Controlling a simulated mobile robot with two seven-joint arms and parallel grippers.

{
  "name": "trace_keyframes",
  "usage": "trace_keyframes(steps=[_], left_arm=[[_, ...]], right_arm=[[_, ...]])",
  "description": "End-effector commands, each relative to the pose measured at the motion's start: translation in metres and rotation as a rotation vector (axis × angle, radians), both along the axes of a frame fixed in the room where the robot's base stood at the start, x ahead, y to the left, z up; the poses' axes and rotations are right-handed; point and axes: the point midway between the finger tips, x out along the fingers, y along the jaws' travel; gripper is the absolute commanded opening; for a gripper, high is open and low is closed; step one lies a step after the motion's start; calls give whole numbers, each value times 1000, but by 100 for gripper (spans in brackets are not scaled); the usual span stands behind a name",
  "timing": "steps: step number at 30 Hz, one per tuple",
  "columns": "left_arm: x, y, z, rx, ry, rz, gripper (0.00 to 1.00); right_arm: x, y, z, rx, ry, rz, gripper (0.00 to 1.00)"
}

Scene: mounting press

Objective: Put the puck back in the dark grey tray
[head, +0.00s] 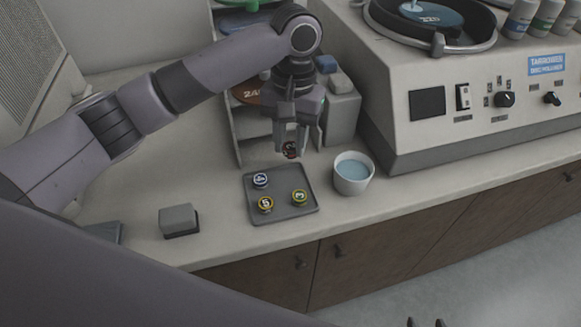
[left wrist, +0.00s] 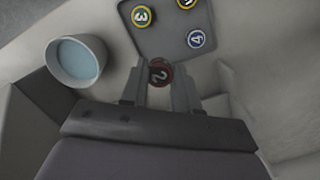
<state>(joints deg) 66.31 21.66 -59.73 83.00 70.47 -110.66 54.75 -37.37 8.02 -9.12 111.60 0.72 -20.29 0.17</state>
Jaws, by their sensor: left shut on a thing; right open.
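My left gripper (head: 290,152) is shut on a dark puck with a red rim (head: 291,149), held above the counter just behind the tray. In the left wrist view this puck (left wrist: 160,73) shows the number 2 between the fingers (left wrist: 159,88). The dark grey tray (head: 282,212) lies on the counter and holds three pucks: a blue-rimmed one (head: 261,180) at back left, a yellow one (head: 265,204) at front left and a yellow-green one marked 3 (head: 299,197) at front right. Its back right area is bare. My right gripper (head: 425,323) barely shows at the bottom edge, fingertips apart.
A white cup of blue liquid (head: 352,172) stands close right of the tray. A grey block (head: 179,220) lies to its left. A rack with discs (head: 240,122) and the large machine (head: 420,125) stand behind. The counter's front edge is close to the tray.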

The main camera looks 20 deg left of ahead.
Motion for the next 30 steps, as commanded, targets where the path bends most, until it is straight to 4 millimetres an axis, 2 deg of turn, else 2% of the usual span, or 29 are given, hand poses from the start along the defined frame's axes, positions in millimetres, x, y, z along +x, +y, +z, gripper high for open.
trace_keyframes(steps=[3, 10, 17, 28, 29, 30], left_arm=[[0, 0, -20, 1, 1, 0, 3], [0, 0, -37, 1, 1, 0, 3], [0, 0, -69, 1, 1, 0, 3], [0, 0, -74, 1, 0, 0, 3], [0, 0, -74, 1, 0, 0, 33], [0, 0, -75, 0, -1, -1, 46]], right_arm=[[0, 0, 0, 0, -1, 0, 50], [0, 0, 0, 0, -2, 0, 50], [1, 0, -1, 1, -3, 0, 50], [2, 0, 2, 1, -5, 0, 50], [2, 0, 2, 1, -5, 0, 50], [2, 0, 2, 1, -6, 0, 50]])
